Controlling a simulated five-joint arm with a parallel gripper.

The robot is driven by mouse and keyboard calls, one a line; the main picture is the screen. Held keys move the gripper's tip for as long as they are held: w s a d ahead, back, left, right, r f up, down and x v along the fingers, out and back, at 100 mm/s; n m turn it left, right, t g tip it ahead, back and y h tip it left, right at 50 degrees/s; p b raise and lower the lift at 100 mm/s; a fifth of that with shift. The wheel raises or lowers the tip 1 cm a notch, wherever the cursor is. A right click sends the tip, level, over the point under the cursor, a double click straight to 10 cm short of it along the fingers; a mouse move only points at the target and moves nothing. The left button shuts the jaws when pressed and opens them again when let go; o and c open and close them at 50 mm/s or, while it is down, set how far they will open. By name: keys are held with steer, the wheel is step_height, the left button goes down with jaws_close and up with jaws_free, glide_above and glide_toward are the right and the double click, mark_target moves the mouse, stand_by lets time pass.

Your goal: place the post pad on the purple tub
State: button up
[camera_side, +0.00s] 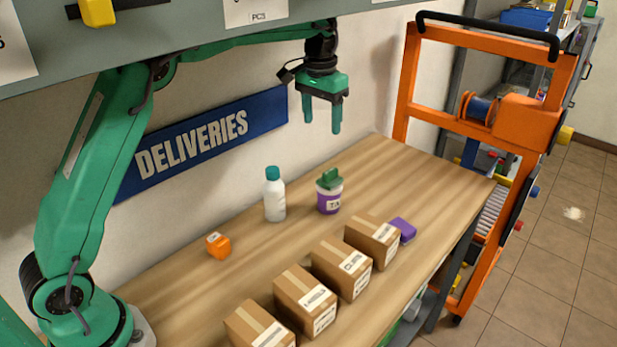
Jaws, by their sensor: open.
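The purple tub (328,200) stands upright on the wooden bench, with a white label on its front. A green piece with an upright block-like part (330,180) sits on top of the tub; it may be the post pad, but I cannot tell for sure. My gripper (322,127) is green, points down and is open and empty. It hangs above the tub in the picture, with a clear gap between its fingertips and the green piece.
A white bottle with a teal cap (274,198) stands left of the tub. An orange cube (218,245) lies further left. Several cardboard boxes (341,268) line the front, with a purple block (402,230) by the last. The bench's right end (430,178) is clear, beside an orange trolley (405,90).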

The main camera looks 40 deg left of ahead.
steer(key=s+a+r+t, duration=0.1)
steer(key=s+r, duration=0.2)
steer(key=s, duration=0.6)
steer(key=s+r+t, duration=0.2)
steer(key=s+r, duration=0.2)
steer(key=s, duration=0.5)
steer(key=s+f+t, duration=0.1)
steer(key=s+f, duration=0.2)
steer(key=s, duration=0.5)
steer(key=s+f+t, duration=0.1)
steer(key=s+f, duration=0.3)
steer(key=s, duration=0.4)
steer(key=shift+a+f, duration=0.2)
